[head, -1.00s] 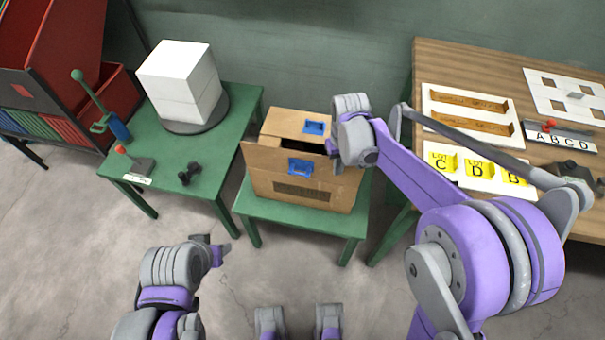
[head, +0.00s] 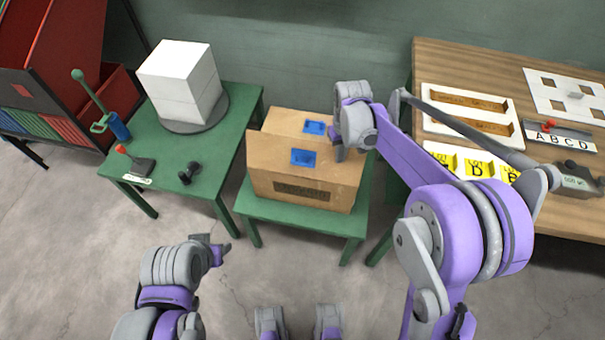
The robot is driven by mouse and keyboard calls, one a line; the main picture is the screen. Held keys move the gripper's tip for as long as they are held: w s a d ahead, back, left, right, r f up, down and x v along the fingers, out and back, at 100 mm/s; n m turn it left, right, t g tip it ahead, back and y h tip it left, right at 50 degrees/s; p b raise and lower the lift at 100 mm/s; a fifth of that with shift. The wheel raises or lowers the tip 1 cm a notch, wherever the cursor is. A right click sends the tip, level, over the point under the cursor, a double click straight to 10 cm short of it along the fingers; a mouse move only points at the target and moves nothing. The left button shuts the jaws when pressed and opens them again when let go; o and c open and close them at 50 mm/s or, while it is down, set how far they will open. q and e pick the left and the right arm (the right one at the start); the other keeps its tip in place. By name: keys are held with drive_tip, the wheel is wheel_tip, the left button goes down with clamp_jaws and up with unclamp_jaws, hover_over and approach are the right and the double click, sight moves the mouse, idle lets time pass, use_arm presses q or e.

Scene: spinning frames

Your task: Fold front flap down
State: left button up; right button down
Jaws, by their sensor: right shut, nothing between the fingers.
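The cardboard box (head: 262,180) stands on a small green table in the middle of the head view. Its front flap (head: 275,152) carries a blue patch (head: 303,157) and lies near the top plane; no dark gap shows behind it. A second blue patch (head: 315,127) is on the top farther back. My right gripper (head: 342,152) is shut and empty, at the right part of the front flap, apparently touching it; the arm hides the box's right top. My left gripper (head: 217,248) is low, in front and left of the box, apart from it; its jaw opening is unclear.
The green table (head: 305,217) under the box has a narrow free front rim. At left, another green table (head: 150,108) holds a white block (head: 180,80) on a round disc. A wooden table (head: 440,70) with boards and yellow lot cards stands at right.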

drive_tip(key=shift+w+d+f, duration=0.2)
drive_tip(key=shift+w+f, duration=0.05)
drive_tip(key=shift+w, duration=0.4)
drive_tip(key=shift+w+d+f, duration=0.15)
drive_tip(key=shift+w+f, duration=0.1)
drive_tip(key=shift+w, duration=0.35)
drive_tip(key=shift+w+d+f, duration=0.2)
drive_tip(key=shift+w+f, duration=0.05)
drive_tip(key=shift+w, duration=0.4)
drive_tip(key=shift+b, duration=0.3)
drive_tip(key=shift+w+d+f+b, duration=0.25)
drive_tip(key=shift+w+f+b, duration=0.15)
drive_tip(key=shift+w+f, duration=0.45)
drive_tip(key=shift+w+d+f+b, duration=0.2)
drive_tip(key=shift+w+f+b, duration=0.2)
drive_tip(key=shift+w+f, duration=0.4)
drive_tip(key=shift+s, duration=0.1)
drive_tip(key=shift+f, duration=0.1)
drive_tip(key=shift+w+d+f+b, duration=0.1)
drive_tip(key=shift+w+f+b, duration=0.25)
drive_tip(key=shift+f, duration=0.35)
drive_tip(key=shift+w+d+f+b, duration=0.15)
drive_tip(key=shift+f+b, duration=0.35)
drive_tip(key=shift+f, duration=0.25)
drive_tip(key=shift+w+a+f+b, duration=0.1)
drive_tip(key=shift+w+f+b, duration=0.25)
drive_tip(key=shift+f, duration=0.35)
drive_tip(key=shift+s, duration=0.2)
